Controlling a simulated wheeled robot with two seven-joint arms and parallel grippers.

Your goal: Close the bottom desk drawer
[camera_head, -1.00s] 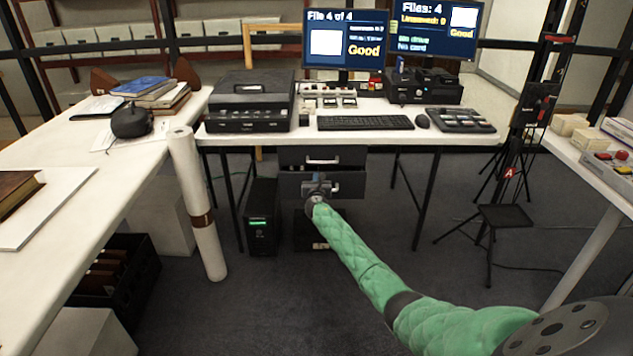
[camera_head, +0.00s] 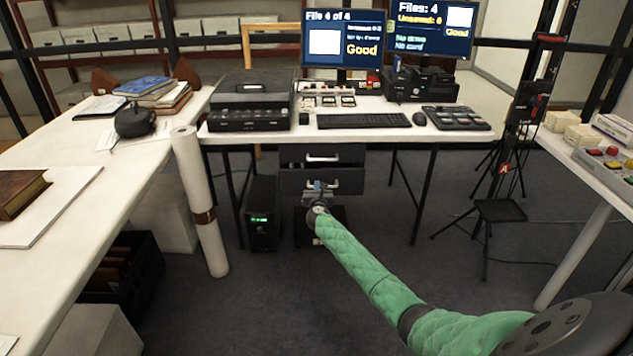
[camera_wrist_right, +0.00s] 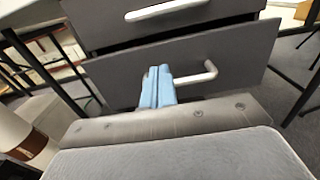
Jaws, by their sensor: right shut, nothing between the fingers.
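The dark grey drawer unit is under the desk, with an upper drawer (camera_head: 298,157) and the bottom drawer (camera_head: 292,183) below it. In the right wrist view, the bottom drawer (camera_wrist_right: 245,62) stands out a little, with a dark gap above its front. Its silver bar handle (camera_wrist_right: 205,76) is bent at the end. My right gripper (camera_head: 318,186) is shut and empty. Its blue fingertips (camera_wrist_right: 157,85) are in front of the bottom drawer's face, overlapping the left part of the handle; I cannot tell whether they touch. My left gripper is not in view.
A black computer tower (camera_head: 262,215) stands left of the drawers. A white roll (camera_head: 200,205) stands upright farther left. The desk (camera_head: 480,108) carries screens and a keyboard. A tripod stand (camera_head: 500,210) is at the right. The floor (camera_head: 250,300) in front is clear.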

